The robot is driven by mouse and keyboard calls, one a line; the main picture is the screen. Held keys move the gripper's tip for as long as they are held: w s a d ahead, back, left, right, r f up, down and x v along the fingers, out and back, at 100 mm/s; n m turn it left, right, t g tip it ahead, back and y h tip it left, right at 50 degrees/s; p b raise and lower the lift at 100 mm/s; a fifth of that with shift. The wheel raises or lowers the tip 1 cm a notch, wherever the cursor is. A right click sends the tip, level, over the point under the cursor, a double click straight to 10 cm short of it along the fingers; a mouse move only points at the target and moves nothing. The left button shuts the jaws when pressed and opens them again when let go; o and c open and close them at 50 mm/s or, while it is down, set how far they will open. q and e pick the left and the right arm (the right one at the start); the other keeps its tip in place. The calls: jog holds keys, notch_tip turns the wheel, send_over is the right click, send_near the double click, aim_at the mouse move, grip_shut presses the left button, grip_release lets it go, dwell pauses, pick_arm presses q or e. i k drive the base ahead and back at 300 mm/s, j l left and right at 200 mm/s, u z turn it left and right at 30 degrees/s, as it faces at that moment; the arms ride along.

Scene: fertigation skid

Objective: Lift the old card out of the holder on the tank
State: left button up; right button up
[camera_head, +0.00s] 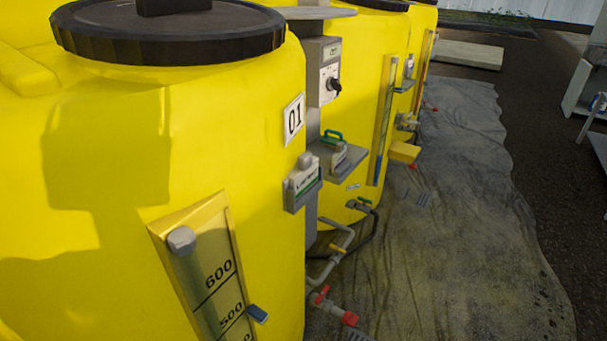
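A grey card holder (291,201) is fixed to the side of the near yellow tank (130,160), below the white plate marked 01 (293,119). A white card (309,179) with dark print and a green band stands in the holder; its lettering is too small to read. A grey block-like piece (302,162) sits at the card's top edge. Neither of my grippers is in view, so nothing is seen touching the card.
A grey shelf (350,160) with a green-handled item (332,137) juts out just right of the holder. A control box (325,75) is above it. Pipes with red-handled valves (323,294) run low. A gauge board (205,270) is nearer. The grey ground sheet (460,220) at right is largely clear.

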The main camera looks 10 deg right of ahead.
aim_at(307, 176)
jog(key=u, duration=0.25)
jog(key=i+l+u, duration=0.1)
jog(key=l+u, duration=1.25)
jog(key=l, duration=0.2)
